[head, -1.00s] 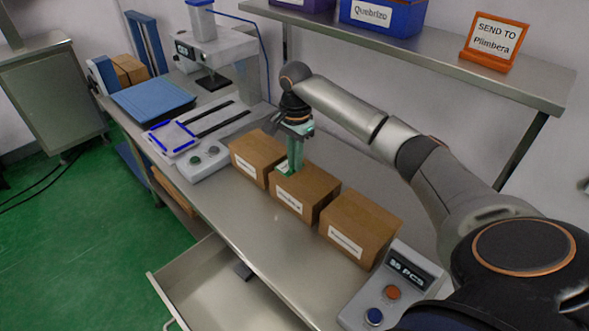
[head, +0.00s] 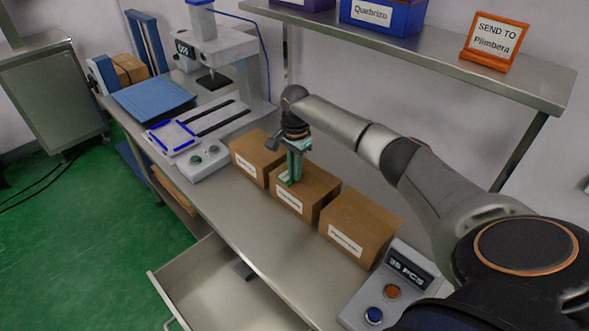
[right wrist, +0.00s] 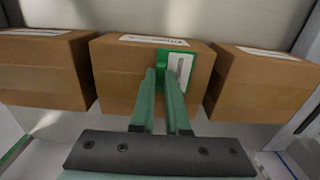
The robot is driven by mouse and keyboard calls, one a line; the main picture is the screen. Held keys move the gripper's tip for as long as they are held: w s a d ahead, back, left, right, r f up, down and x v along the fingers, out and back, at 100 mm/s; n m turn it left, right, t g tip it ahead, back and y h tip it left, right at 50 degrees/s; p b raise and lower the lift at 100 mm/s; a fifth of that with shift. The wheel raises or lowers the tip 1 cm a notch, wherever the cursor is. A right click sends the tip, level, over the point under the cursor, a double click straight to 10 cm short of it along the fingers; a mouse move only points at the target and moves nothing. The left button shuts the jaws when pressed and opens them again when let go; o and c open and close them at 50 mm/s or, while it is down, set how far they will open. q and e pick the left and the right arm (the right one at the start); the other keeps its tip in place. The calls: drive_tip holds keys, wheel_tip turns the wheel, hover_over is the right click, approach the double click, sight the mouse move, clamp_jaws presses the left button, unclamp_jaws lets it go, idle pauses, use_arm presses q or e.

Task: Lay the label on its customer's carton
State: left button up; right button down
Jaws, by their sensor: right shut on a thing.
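Three brown cartons stand in a row on the steel bench: a left one (head: 253,160), a middle one (head: 318,190) and a right one (head: 361,227). Each has a white name strip, too small to read surely. My right gripper (head: 292,180) points down over the middle carton, its green fingers shut. In the right wrist view the gripper (right wrist: 162,76) holds a white label (right wrist: 181,70) with a green border, in front of the middle carton (right wrist: 120,70). I cannot tell whether the label touches the carton. My left gripper is not in view.
An orange-framed sign (head: 494,41) on the shelf reads "SEND TO Plimbera". A blue bin (head: 383,16) marked "Quebrizo" stands beside it. A drawer (head: 215,290) is open in front.

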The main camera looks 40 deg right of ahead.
drive_tip(key=shift+f, duration=0.15)
drive_tip(key=c, duration=0.9)
unclamp_jaws()
wheel_tip(320, 180, up, 12)
drive_tip(key=shift+r, duration=0.2)
